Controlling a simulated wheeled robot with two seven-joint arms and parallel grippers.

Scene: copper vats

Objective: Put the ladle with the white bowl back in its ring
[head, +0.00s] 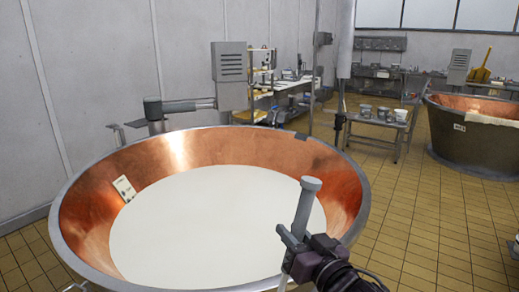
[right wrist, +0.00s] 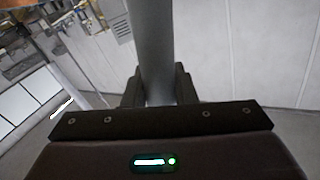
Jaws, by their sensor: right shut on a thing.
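My right gripper (head: 297,243) is shut on a grey upright shaft with a wider round top, which looks like the ladle's handle (head: 306,200). It stands slightly tilted in front of the near right part of the copper vat. In the right wrist view the grey handle (right wrist: 156,50) runs between the two dark fingers of my right gripper (right wrist: 158,88). The ladle's bowl does not show in either view, so its white colour cannot be checked. I cannot make out the ring. My left gripper is not in view.
The big copper vat (head: 72,225) with a steel rim holds white liquid (head: 210,225). A grey arm with a box (head: 229,75) stands behind it. A second vat (head: 465,140) is at the far right. A bench with small pots (head: 375,122) stands behind. The tiled floor (head: 430,230) at right is clear.

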